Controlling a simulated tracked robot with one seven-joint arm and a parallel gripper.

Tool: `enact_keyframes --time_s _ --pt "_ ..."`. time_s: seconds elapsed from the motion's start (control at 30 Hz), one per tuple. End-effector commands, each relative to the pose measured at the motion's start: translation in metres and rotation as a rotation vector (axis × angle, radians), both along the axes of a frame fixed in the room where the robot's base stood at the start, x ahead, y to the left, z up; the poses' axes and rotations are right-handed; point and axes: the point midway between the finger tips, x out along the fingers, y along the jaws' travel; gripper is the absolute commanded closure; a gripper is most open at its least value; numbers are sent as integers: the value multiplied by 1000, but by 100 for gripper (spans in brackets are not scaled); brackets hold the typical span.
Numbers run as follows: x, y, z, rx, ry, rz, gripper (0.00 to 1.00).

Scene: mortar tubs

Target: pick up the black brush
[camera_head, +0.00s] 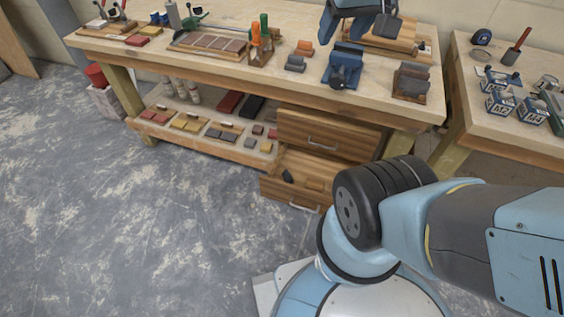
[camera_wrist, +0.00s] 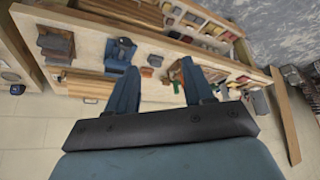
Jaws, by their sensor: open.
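I cannot make out a black brush with certainty. A small dark object (camera_head: 288,176) lies in the open lower drawer (camera_head: 300,187) under the workbench; its shape is too small to name. My gripper (camera_head: 355,18) is at the top of the head view, over the back right of the bench. A dark grey flat piece (camera_head: 386,27) shows beside it, and I cannot tell whether it is a tool or part of my gripper. In the wrist view my gripper (camera_wrist: 160,65) has its two blue fingers apart, with nothing seen between them.
The workbench (camera_head: 150,50) carries a blue vise (camera_head: 343,68), a grey block stack (camera_head: 411,82) and screwdrivers (camera_head: 260,38) in a wooden holder. Its lower shelf holds several coloured blocks. A second table (camera_head: 480,120) with boxes stands at the right. The floor at left is clear.

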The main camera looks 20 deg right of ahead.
Motion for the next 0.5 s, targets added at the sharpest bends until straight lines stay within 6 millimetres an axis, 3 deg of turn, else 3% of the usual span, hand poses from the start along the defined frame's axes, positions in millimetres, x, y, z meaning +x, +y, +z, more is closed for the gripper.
enact_keyframes --time_s 0.17,0.5 --pt "18 7 -3 28 27 42 34" --pt "95 40 -27 143 103 206 34"
